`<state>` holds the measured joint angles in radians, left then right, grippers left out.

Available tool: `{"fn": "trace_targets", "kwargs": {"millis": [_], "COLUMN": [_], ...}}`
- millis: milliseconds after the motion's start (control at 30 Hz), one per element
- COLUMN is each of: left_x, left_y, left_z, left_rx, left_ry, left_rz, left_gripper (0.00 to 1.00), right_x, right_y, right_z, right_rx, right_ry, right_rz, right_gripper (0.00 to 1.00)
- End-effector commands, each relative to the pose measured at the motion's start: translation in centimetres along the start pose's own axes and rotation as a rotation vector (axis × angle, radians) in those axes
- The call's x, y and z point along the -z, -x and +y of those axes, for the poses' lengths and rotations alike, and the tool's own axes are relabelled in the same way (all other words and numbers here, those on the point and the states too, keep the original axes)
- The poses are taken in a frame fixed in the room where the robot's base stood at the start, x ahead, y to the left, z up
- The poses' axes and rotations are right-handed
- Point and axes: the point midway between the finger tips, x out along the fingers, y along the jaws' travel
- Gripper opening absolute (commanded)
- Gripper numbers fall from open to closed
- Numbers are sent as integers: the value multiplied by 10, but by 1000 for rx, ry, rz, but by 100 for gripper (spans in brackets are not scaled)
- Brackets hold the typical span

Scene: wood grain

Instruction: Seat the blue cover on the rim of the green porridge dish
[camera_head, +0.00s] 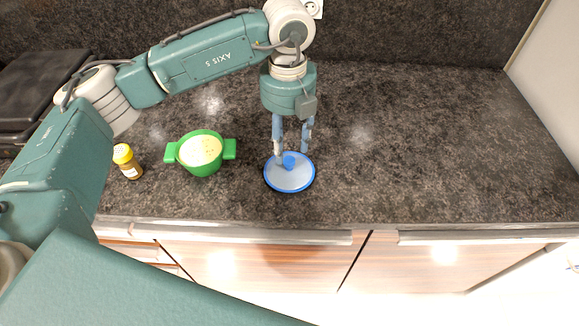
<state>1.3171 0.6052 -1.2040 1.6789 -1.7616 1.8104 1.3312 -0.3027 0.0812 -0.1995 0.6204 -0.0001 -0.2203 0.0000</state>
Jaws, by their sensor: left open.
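The blue cover (290,180) lies flat on the dark countertop, with a blue knob at its middle. My left gripper (291,158) points down right over the cover, with its two fingers apart on either side of the knob; whether they touch it I cannot tell. The green porridge dish (203,168) stands upright to the left of the cover, uncovered. It has two side handles and pale yellowish porridge inside. My right gripper is not in view.
A small jar with a yellow lid (123,153) stands left of the dish. A dark appliance (45,85) is at the far left. The countertop (430,150) is clear to the right. Its front edge runs above wooden drawers (260,262).

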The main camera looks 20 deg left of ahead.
Motion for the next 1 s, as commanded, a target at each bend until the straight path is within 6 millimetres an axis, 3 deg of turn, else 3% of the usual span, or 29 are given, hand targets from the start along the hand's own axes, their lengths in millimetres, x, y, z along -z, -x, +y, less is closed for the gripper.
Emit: {"fn": "trace_targets", "kwargs": {"millis": [233,500,767,1000], "left_x": [3,3,3,3], "left_y": [-19,-56,-61,-61], "left_z": [-1,-3,-3,-3], "left_rx": [0,2,3,3], "left_ry": [-3,-4,-4,-4], "left_rz": [5,3,1,2], "left_gripper": [44,44,44,0], "right_x": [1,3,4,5], "right_y": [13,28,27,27], "right_z": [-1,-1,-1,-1], "right_rx": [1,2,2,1], "right_ry": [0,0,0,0], "right_rz": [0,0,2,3], "right_gripper": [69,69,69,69]}}
